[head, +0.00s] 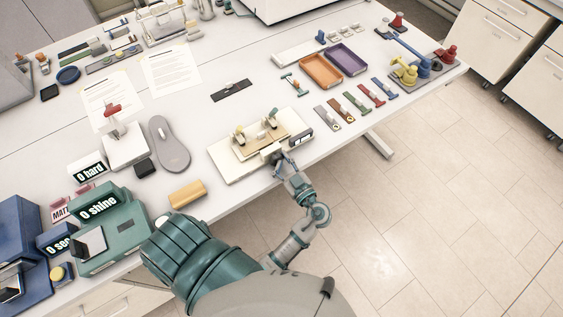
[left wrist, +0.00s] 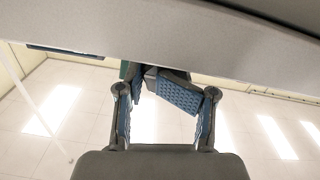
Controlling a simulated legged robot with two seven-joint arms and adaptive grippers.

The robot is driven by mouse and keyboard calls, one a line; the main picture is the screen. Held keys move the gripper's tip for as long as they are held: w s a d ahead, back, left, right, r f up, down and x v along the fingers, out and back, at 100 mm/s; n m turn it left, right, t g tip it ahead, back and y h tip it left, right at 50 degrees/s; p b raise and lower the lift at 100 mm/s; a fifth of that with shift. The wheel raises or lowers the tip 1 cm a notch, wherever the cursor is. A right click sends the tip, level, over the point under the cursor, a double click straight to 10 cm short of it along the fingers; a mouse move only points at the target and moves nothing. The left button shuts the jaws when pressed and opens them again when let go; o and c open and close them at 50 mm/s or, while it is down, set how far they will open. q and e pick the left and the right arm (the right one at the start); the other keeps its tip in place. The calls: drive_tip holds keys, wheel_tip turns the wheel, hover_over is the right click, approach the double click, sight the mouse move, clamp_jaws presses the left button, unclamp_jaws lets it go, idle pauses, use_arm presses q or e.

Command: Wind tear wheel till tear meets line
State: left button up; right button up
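The tear tester (head: 225,167) is a cream base plate near the table's front edge. It carries a tan sheet (head: 258,140), two clamps with yellowish parts (head: 239,134) and a small dark display (head: 301,139). My left gripper (head: 281,163) is at the tester's front side, beside a pale block (head: 271,154). I cannot make out the wheel, the tear or the line. My right gripper is not in view.
A tan block (head: 187,194) and a grey sole (head: 170,146) lie left of the tester. Several coloured strips (head: 357,103) lie to its right, below an orange tray (head: 321,70) and a purple tray (head: 347,59). Open floor (head: 400,220) lies beyond the table edge.

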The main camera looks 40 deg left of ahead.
use_arm(q)
drive_tip(key=shift+s+a+f, duration=0.1)
drive_tip(key=shift+s+f, duration=0.15)
clamp_jaws()
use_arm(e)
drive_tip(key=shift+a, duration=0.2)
use_arm(q)
drive_tip(key=shift+m, duration=0.4)
drive_tip(key=m, duration=0.2)
drive_tip(key=shift+m, duration=0.4)
drive_tip(key=shift+r+m+p, duration=0.15)
drive_tip(key=shift+m+p, duration=0.35)
drive_tip(key=shift+m, duration=1)
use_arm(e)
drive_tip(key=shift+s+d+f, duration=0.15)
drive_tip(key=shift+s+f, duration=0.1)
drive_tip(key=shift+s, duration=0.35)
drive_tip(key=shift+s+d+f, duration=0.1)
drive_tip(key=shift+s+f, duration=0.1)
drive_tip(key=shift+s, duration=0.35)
use_arm(q)
drive_tip(key=shift+r, duration=0.1)
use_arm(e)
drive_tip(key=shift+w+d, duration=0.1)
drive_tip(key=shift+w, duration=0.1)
use_arm(q)
drive_tip(key=shift+w, duration=0.1)
